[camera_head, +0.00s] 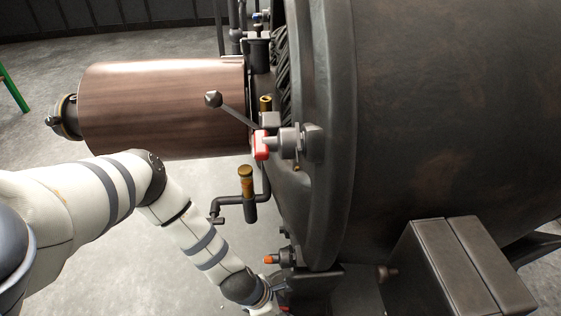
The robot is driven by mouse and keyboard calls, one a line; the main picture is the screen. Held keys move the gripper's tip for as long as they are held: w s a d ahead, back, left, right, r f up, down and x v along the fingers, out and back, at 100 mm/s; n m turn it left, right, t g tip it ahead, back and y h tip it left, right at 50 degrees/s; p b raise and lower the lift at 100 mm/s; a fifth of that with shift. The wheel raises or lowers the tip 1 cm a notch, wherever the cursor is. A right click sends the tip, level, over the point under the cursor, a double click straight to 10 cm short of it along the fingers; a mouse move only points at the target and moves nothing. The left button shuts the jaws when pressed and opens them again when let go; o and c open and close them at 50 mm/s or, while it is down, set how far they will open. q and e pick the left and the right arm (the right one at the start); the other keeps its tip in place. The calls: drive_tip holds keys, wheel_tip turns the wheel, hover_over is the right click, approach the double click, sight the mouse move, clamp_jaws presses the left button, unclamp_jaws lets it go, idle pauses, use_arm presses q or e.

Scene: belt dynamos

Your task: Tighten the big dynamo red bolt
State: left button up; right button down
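The big dynamo (450,110) is a large dark, worn metal drum filling the right side of the head view. A red bolt piece (261,145) sits on a grey metal fitting (290,142) at the drum's left rim. A smaller fitting with an orange-red tip (270,259) is lower on the rim. My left arm comes in from the left and reaches down to the bottom edge. Its gripper (277,291) is only partly visible below the orange-tipped fitting, well below the red bolt; its fingers cannot be made out. My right gripper is not in view.
A copper-coloured cylinder (160,105) juts left from the dynamo. A lever with a dark knob (213,99) reaches out near the red bolt. A brass-topped pipe (246,185) stands below. A dark metal box (455,265) is at lower right. Grey floor (200,175) is open at left.

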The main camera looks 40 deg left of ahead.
use_arm(q)
clamp_jaws()
drive_tip(key=shift+s, duration=0.2)
idle(0.9)
unclamp_jaws()
drive_tip(key=shift+w, duration=0.1)
drive_tip(key=shift+a+r, duration=0.15)
drive_tip(key=shift+r, duration=0.2)
drive_tip(key=v, duration=0.4)
drive_tip(key=shift+r, duration=0.2)
drive_tip(key=s+a, duration=0.6)
drive_tip(key=s, duration=0.4)
drive_tip(key=shift+s, duration=0.35)
